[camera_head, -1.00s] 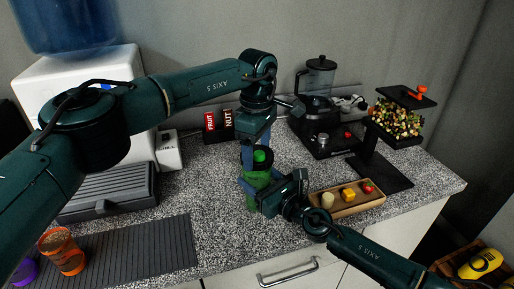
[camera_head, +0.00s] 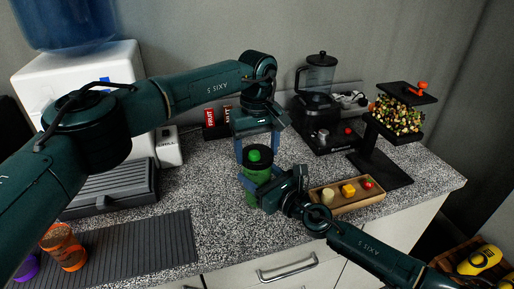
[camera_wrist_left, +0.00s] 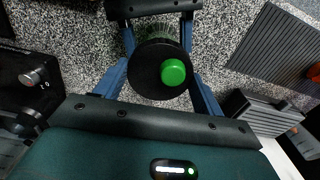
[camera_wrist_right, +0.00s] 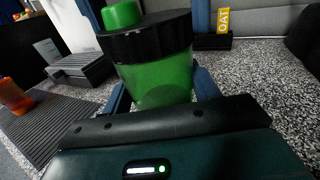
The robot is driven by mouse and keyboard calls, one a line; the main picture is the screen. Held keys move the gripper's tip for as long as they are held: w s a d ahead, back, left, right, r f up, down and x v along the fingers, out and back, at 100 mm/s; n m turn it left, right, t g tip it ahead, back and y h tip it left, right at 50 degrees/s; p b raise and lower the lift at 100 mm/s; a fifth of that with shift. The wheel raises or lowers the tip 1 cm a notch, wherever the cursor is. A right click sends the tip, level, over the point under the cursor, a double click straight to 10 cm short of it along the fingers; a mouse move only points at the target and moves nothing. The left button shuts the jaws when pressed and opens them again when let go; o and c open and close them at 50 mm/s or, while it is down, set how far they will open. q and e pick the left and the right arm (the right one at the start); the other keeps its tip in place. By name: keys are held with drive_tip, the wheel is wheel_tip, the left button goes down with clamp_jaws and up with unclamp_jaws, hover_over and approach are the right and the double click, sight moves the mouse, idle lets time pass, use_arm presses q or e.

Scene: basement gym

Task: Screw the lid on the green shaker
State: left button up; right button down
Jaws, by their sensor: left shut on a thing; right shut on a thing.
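The green shaker (camera_head: 251,199) stands upright on the speckled counter. Its black lid (camera_head: 258,158) with a green cap sits on its mouth; in the right wrist view the lid (camera_wrist_right: 150,42) rests on the translucent green body (camera_wrist_right: 160,80). I cannot tell how tight it is. My left gripper (camera_head: 258,152) comes from above, its blue fingers on both sides of the lid, shut on it; the left wrist view shows the lid (camera_wrist_left: 150,72) between them. My right gripper (camera_head: 254,187) is shut on the shaker's body from the front right and partly hides it.
A wooden tray (camera_head: 345,204) with small pieces lies just right of my right gripper. A black blender (camera_head: 318,95) and a black stand (camera_head: 384,150) are behind right. An orange cup (camera_head: 64,248) stands on a ribbed mat (camera_head: 150,245) at left. Counter behind the shaker is partly clear.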

use_arm(q)
drive_tip(key=m, duration=0.6)
drive_tip(key=shift+m, duration=0.4)
drive_tip(key=m, duration=0.5)
drive_tip(key=o, duration=1)
drive_tip(key=shift+c, duration=0.2)
drive_tip(key=shift+r, duration=2.3)
drive_tip(key=shift+c, duration=0.4)
